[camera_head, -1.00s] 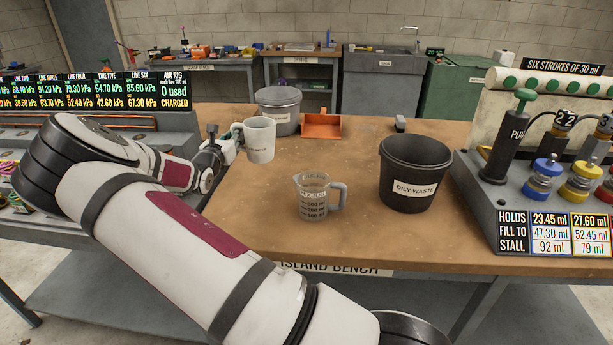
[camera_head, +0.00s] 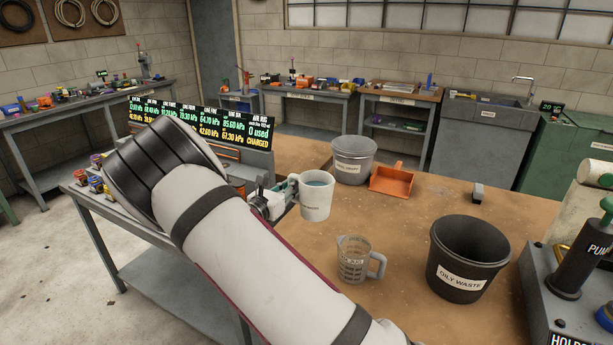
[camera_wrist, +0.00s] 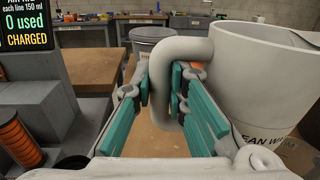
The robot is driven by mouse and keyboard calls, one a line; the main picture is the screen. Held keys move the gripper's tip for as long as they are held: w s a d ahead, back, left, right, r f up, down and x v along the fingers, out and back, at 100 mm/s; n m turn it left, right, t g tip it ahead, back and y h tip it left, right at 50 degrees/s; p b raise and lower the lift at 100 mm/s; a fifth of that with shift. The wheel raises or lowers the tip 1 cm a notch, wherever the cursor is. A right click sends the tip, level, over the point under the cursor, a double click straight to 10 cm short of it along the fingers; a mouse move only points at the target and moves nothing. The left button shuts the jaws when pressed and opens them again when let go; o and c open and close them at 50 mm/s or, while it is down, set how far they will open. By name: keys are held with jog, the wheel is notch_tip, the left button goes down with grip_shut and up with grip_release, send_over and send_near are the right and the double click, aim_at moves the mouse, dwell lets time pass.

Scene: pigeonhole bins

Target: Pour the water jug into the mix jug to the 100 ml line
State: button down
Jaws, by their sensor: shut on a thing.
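The water jug (camera_head: 316,200) is a white jug with water showing inside its top. My gripper (camera_head: 276,202) is shut on its handle and holds it upright above the bench. In the wrist view my green-padded gripper (camera_wrist: 168,100) has a finger on each side of the handle, and the jug's white body (camera_wrist: 262,75) is at the right, its label partly cut off. The mix jug (camera_head: 355,262) is a clear, marked measuring jug with a handle on its right. It stands on the bench below and to the right of the water jug, apart from it. No liquid is discernible in it.
A black oily waste bin (camera_head: 462,265) stands right of the mix jug. The pump unit (camera_head: 580,260) is at the right edge. The brown bench top (camera_head: 415,207) has free room between them.

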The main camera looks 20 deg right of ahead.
aim_at(298, 177)
jog(key=shift+s+r, duration=0.4)
jog(key=r, duration=0.1)
jog(key=m+p, duration=0.1)
jog(key=s+r+m+p, duration=0.1)
jog(key=shift+d+r, duration=0.25)
jog(key=shift+r, duration=0.1)
jog(key=shift+s+d+m, duration=0.25)
jog(key=shift+s+m, duration=0.1)
jog(key=shift+m, duration=0.35)
jog(key=s+m, duration=0.1)
jog(key=d+f+m+p, duration=0.1)
jog(key=shift+s+d+f+m, duration=0.1)
jog(key=shift+s+f+m, duration=0.1)
jog(key=shift+s+m, duration=0.2)
jog(key=shift+p, duration=0.3)
jog(key=shift+w, duration=0.1)
jog(key=shift+s+d+m, duration=0.15)
jog(key=shift+s+m, duration=0.15)
jog(key=shift+m, duration=0.1)
jog(key=shift+s+d+r+m+p, duration=0.25)
jog(key=shift+s+r+m+p, duration=0.15)
jog(key=shift+m+p, duration=0.5)
jog(key=shift+s+d+r+m+p, duration=0.25)
jog(key=shift+r+m+p, duration=0.2)
jog(key=shift+m+p, duration=0.4)
dwell(3.1)
